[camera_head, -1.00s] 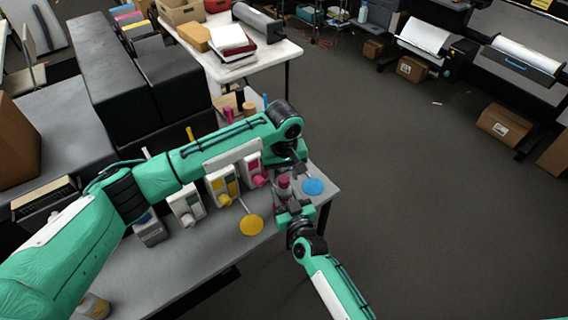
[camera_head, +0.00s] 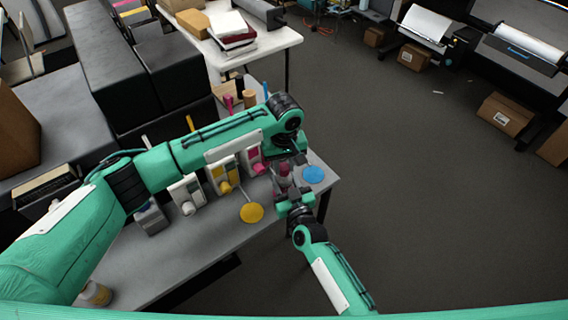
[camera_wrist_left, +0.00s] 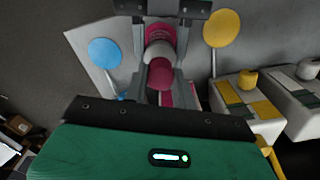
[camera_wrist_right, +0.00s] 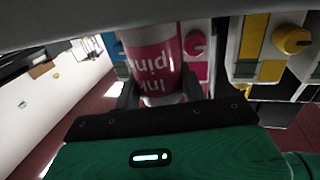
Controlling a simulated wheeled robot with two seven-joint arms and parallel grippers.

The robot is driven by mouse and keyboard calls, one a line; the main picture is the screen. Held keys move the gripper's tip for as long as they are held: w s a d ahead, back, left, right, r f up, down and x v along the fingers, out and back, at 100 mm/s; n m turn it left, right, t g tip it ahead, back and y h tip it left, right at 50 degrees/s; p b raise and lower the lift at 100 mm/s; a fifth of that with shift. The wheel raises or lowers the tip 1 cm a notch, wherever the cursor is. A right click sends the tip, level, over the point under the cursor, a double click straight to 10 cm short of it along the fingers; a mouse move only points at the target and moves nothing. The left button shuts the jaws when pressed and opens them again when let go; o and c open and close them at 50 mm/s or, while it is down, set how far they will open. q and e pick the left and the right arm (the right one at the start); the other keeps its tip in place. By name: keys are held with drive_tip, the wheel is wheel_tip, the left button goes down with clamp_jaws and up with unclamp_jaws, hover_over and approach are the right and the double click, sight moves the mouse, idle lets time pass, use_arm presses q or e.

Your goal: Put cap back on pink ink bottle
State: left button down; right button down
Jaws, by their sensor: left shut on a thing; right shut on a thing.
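The pink ink bottle (camera_wrist_right: 152,60) has a white body with a pink label and reads upside down in the right wrist view. My right gripper (camera_head: 288,197) is shut around it near the table's right end. My left gripper (camera_head: 286,168) is shut on the pink cap (camera_wrist_left: 160,74), directly above the bottle. In the left wrist view the bottle's pale shoulder (camera_wrist_left: 160,47) is right against the cap and in line with it. I cannot tell whether the cap is seated or a small gap remains. In the head view the fingers partly hide both.
A blue disc (camera_head: 313,174) and a yellow disc (camera_head: 251,212) lie close by on the grey table (camera_head: 190,250). White dispensers with yellow (camera_head: 224,174) and pink (camera_head: 254,158) panels stand behind. My left arm passes over the table.

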use_arm(q)
drive_tip(key=m, duration=0.5)
drive_tip(key=shift+m, duration=0.4)
drive_tip(key=m, duration=0.4)
drive_tip(key=shift+m, duration=0.4)
drive_tip(key=m, duration=0.4)
drive_tip(key=shift+m, duration=0.4)
drive_tip(key=m, duration=0.6)
drive_tip(key=c, duration=1.1)
unclamp_jaws()
drive_tip(key=shift+o, duration=0.2)
wheel_tip(320, 180, up, 12)
